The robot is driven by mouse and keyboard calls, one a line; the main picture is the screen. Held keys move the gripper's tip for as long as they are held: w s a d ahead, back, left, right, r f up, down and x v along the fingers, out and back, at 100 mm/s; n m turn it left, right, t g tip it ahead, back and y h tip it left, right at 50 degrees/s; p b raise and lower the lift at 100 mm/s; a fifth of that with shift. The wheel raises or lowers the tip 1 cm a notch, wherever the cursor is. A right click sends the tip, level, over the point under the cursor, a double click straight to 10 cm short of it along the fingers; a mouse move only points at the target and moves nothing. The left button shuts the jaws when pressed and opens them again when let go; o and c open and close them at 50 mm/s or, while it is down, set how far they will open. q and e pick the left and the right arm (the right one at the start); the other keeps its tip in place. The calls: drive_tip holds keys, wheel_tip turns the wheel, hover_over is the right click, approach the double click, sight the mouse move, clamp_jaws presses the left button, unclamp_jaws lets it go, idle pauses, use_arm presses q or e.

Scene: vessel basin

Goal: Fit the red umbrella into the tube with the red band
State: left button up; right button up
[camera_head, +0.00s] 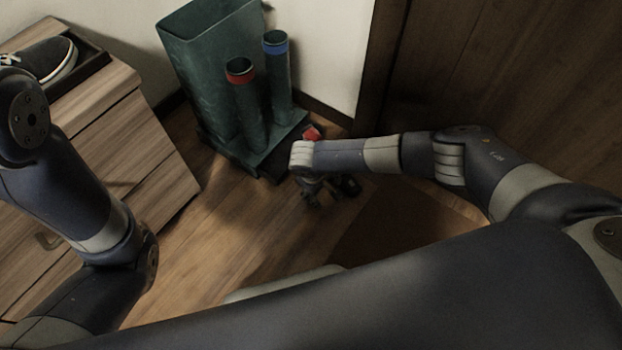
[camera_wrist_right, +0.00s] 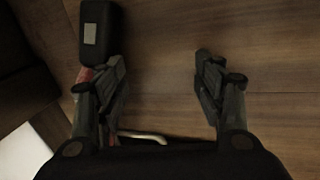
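The tube with the red band (camera_head: 240,75) stands upright on the dark green stand, beside a tube with a blue band (camera_head: 276,50). A small red piece (camera_head: 311,132), probably part of the red umbrella, shows just behind my right forearm; most of it is hidden. In the right wrist view, red (camera_wrist_right: 86,75) shows behind the left finger, with a pale curved piece (camera_wrist_right: 142,136) lower down. My right gripper (camera_head: 318,190) is low over the floor in front of the stand. Its fingers are spread with bare floor between them (camera_wrist_right: 160,68). My left gripper is out of view.
A large open green bin (camera_head: 205,65) adjoins the tubes on the stand. A wooden drawer cabinet (camera_head: 130,150) with a shoe (camera_head: 45,60) on top stands at left. A dark wooden panel (camera_head: 500,80) is at right. The wooden floor (camera_head: 215,245) is clear in the middle.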

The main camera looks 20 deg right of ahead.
clamp_jaws()
unclamp_jaws()
idle(0.4)
drive_tip(key=shift+r, duration=0.1)
